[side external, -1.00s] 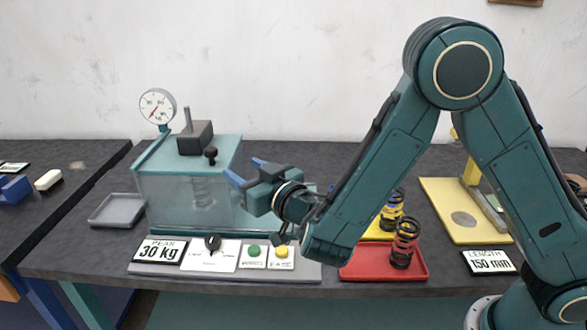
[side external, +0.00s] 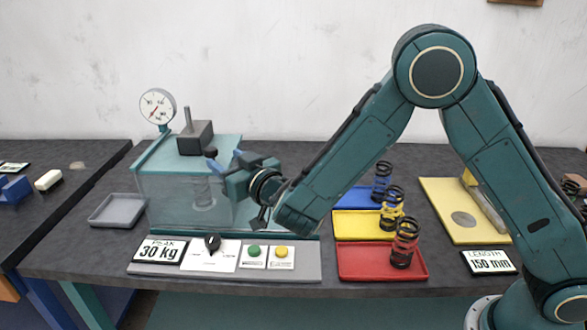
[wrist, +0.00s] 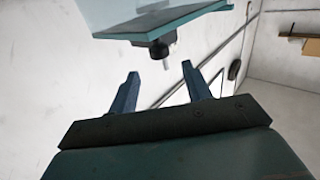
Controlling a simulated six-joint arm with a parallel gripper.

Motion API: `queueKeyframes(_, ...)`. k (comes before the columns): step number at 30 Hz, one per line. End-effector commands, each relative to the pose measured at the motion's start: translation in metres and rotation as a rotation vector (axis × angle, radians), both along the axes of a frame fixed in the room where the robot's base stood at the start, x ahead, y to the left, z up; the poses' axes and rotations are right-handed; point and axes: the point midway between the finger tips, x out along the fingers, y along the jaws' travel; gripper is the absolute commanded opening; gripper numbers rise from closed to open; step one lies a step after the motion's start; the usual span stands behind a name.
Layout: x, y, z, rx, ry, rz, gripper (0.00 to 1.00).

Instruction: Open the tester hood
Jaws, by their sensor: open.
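The tester hood (side external: 165,200) is a clear box with a teal top, and it sits closed on the tester in the side view. A dark round knob (side external: 211,153) stands at the hood's right top edge. The knob also shows in the wrist view (wrist: 158,50), under the teal panel and ahead of the gap between the fingers. My gripper (side external: 223,160) is open with blue fingers, at the hood's right side close to the knob. Its fingertips show in the wrist view (wrist: 160,80) with nothing between them. Whether a finger touches the knob, I cannot tell.
A gauge (side external: 157,107) stands behind the hood, and a grey tray (side external: 117,211) lies to its left. The control panel (side external: 308,262) is in front. Red (side external: 352,273), yellow (side external: 345,226) and blue (side external: 350,199) trays with springs lie to the right.

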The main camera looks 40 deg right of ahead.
Motion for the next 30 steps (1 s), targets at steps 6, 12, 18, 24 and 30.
queueKeyframes(6, 0.028, -0.001, 0.000, 0.001, -0.001, -0.002, 0.49)
queueKeyframes(12, 0.051, -0.001, 0.000, 0.001, -0.001, -0.001, 0.49)
queueKeyframes(18, 0.069, 0.000, 0.000, 0.001, -0.001, -0.001, 0.49)
queueKeyframes(24, 0.077, 0.000, 0.000, 0.000, 0.000, 0.000, 0.49)
queueKeyframes(30, 0.078, 0.000, 0.000, -0.002, 0.001, 0.000, 0.49)
